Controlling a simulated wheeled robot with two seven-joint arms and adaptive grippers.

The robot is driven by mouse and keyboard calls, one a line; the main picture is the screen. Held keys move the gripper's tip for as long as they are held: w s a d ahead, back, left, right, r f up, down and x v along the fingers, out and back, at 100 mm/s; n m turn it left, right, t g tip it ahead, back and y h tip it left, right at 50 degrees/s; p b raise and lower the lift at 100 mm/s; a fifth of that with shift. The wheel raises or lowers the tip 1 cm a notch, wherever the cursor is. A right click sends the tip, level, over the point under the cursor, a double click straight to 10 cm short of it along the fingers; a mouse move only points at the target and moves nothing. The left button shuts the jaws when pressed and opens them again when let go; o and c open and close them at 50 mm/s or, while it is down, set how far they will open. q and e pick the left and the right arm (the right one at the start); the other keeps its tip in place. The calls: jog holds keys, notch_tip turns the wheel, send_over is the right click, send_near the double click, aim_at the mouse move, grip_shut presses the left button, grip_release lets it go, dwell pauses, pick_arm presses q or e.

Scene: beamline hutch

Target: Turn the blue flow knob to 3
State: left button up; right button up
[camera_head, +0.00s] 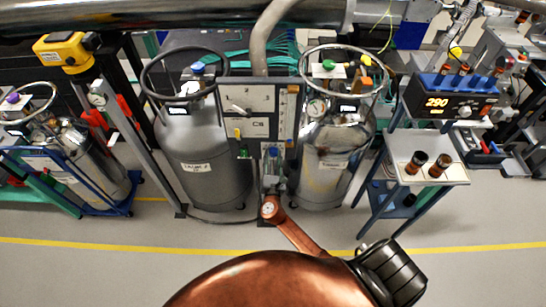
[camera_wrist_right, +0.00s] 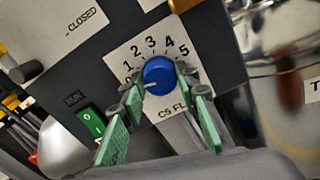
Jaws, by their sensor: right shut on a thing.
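The blue flow knob (camera_wrist_right: 158,75) sits on a white dial plate (camera_wrist_right: 120,52) marked with numbers up to 5 and labelled "C5 FL", the rest of the label being hidden. A short white mark on the knob points to the lower left, toward the low end of the scale and away from the 3. My right gripper (camera_wrist_right: 150,95) is shut on the knob, with its green-padded fingers on either side of it. My left gripper is out of view.
A green switch (camera_wrist_right: 90,122) marked RUN is just left of the fingers. Grey gas vessels (camera_head: 195,150) and (camera_head: 322,160) with ring handles flank the panel. A trolley (camera_head: 440,172) with brown jars stands at right. The floor in front is clear.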

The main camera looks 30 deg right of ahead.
jog(key=shift+c, duration=1.2)
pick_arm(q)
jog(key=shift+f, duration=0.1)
pick_arm(e)
jog(key=shift+f+m+b, duration=0.2)
jog(key=shift+m+b, duration=0.5)
jog(key=shift+b, duration=0.25)
jog(key=m+b, duration=1.2)
jog(key=b, duration=0.1)
jog(key=shift+f, duration=0.1)
jog(key=m+b, duration=0.2)
jog(key=m, duration=0.1)
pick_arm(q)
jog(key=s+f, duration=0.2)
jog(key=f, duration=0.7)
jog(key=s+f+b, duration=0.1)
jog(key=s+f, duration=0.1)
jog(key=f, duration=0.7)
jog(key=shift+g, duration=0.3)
pick_arm(e)
jog(key=shift+r+m, duration=0.2)
jog(key=shift+m, duration=0.5)
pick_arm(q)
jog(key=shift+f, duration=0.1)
